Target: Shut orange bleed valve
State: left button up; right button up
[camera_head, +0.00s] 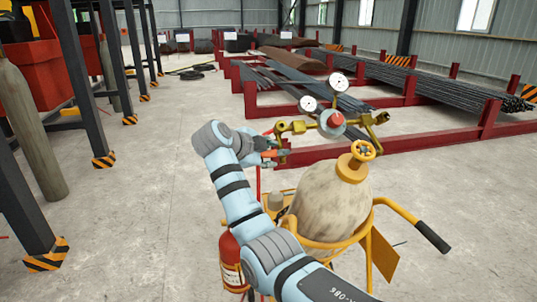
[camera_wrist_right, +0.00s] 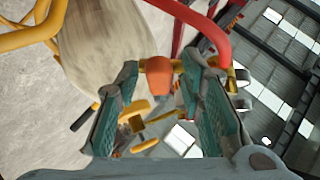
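The orange bleed valve knob (camera_wrist_right: 158,80) shows in the right wrist view between my fingertips, with a gap on each side. It sits on the brass regulator assembly (camera_head: 297,127), which carries two round white gauges and a red knob (camera_head: 336,119). My right gripper (camera_head: 277,150) is at the left end of that assembly in the head view. In the right wrist view my right gripper (camera_wrist_right: 160,68) has its two green fingers spread apart, not touching the knob. The knob's far side is hidden. My left gripper is in neither view.
A red hose (camera_wrist_right: 205,30) passes close to my right fingers. Rebar racks stand behind.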

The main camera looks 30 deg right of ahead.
jog(key=v, duration=1.1)
jog(key=shift+s+a+r, duration=0.2)
jog(key=shift+a, duration=0.1)
jog(key=shift+d, duration=0.1)
